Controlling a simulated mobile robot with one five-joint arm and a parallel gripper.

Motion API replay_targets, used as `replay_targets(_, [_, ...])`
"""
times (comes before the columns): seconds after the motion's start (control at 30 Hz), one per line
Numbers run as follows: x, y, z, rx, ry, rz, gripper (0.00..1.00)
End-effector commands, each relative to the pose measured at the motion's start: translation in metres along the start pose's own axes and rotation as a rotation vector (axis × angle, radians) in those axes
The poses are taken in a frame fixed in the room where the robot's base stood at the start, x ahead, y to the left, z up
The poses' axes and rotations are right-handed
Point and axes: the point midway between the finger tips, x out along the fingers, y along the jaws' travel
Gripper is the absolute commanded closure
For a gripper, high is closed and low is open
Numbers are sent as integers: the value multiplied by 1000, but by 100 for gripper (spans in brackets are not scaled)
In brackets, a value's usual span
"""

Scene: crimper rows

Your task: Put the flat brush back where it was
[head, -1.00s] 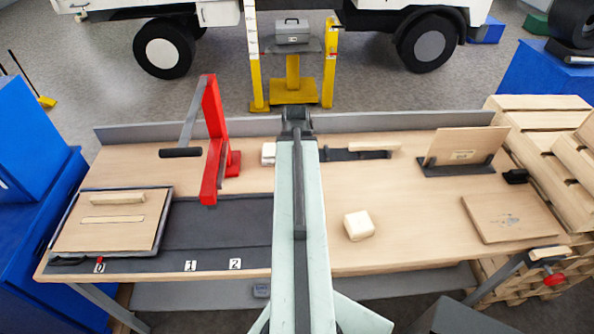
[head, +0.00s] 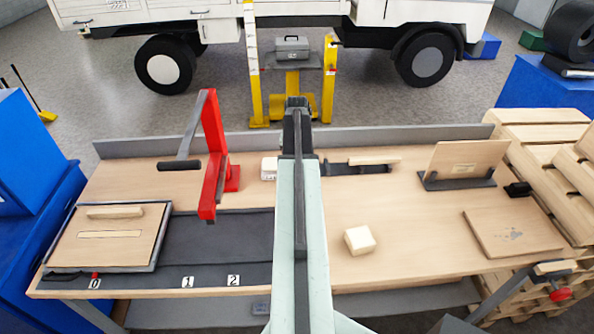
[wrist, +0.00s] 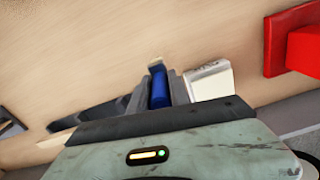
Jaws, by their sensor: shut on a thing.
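My gripper (wrist: 162,82) shows in the wrist view, its grey fingers shut on a narrow blue piece with a pale end, which I take to be the flat brush (wrist: 160,92). Most of the brush is hidden between the fingers. The wooden bench top lies beyond it; I cannot tell how high the brush is above it. In the head view my own arm reaches over the middle of the bench and hides the gripper's fingers and the brush.
A small white box (head: 269,168) stands close beside my gripper. A red lever press (head: 213,150) stands to the left. A dark holder with a wooden piece (head: 374,160) lies right of my arm. A pale block (head: 360,240) sits nearer. Bench between block and flat board (head: 512,232) is clear.

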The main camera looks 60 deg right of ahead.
Motion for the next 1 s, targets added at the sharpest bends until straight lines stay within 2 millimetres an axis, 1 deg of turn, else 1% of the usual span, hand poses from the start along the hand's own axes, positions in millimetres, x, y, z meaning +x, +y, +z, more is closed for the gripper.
replay_targets(0.07, [1, -1, -11, 0, 0, 0, 100])
replay_targets(0.1, [14, -1, -8, 0, 0, 0, 100])
replay_targets(0.2, [34, -1, -7, 0, 0, 0, 100])
replay_targets(0.27, [40, -1, -7, 0, 0, 0, 100])
replay_targets(0.47, [36, -1, -6, 0, 0, 0, 100])
replay_targets(0.63, [40, -1, -6, -1, 0, 0, 100])
replay_targets(0.67, [39, -1, -6, -1, 0, 0, 69])
replay_targets(0.7, [38, -1, -6, -1, 0, 0, 57])
replay_targets(0.73, [38, -1, -6, -1, 0, 0, 55])
replay_targets(1.0, [38, -1, -6, -1, 0, 0, 55])
